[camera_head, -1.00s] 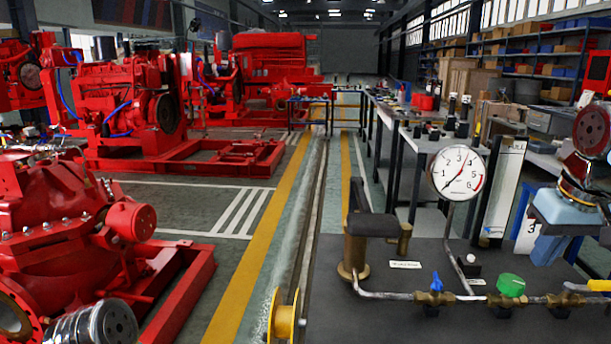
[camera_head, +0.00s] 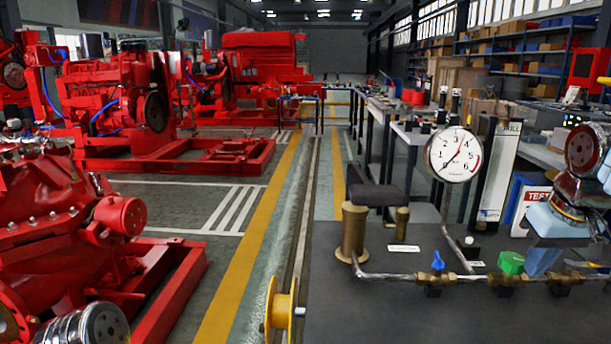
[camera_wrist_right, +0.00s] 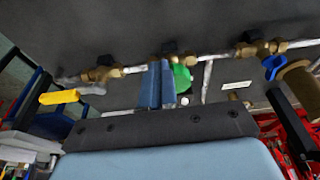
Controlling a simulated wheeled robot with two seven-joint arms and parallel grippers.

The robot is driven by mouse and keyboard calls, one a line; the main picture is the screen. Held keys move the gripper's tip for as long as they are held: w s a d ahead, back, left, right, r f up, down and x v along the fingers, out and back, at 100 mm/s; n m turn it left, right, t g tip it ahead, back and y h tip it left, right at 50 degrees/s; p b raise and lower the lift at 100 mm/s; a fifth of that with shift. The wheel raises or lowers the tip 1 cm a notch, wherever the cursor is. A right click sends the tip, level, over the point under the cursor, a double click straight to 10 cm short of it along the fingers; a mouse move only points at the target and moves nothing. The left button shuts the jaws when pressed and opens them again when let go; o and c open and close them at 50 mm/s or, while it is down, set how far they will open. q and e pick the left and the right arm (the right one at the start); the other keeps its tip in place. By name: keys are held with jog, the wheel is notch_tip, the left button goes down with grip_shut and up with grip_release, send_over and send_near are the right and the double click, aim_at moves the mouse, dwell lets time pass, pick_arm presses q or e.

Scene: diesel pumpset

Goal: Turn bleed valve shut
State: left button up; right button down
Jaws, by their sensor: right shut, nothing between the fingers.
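A pipe on the dark bench carries brass valves. One has a blue handle (camera_head: 437,260), also seen in the right wrist view (camera_wrist_right: 273,67). One has a green knob (camera_head: 511,263), also seen in the right wrist view (camera_wrist_right: 182,77). A yellow lever (camera_wrist_right: 59,97) sits on another brass valve (camera_wrist_right: 101,74). No readable label tells which is the bleed valve. My right gripper (camera_head: 541,262) is shut and empty, just right of the green knob. In the right wrist view its blue fingers (camera_wrist_right: 155,86) are together beside the knob; contact cannot be told. My left gripper is not in view.
A round pressure gauge (camera_head: 454,155) stands behind the pipe on a stem. A brass cylinder (camera_head: 353,232) with a dark block above stands at left. A yellow spool (camera_head: 281,312) sits at the bench's left edge. Red pumps (camera_head: 60,215) stand beyond the aisle.

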jog(key=shift+f, duration=0.55)
jog(key=shift+s+a, duration=0.1)
jog(key=shift+a, duration=0.15)
jog(key=shift+a+p, duration=0.15)
jog(key=shift+p, duration=0.15)
jog(key=shift+a+r+p, duration=0.2)
jog(key=shift+a+p, duration=0.2)
jog(key=shift+a, duration=0.1)
jog(key=shift+w+a+r+p, duration=0.1)
jog(key=shift+w+a+p, duration=0.2)
jog(key=shift+a+p, duration=0.1)
jog(key=shift+w+a+r, duration=0.1)
jog(key=shift+a, duration=0.05)
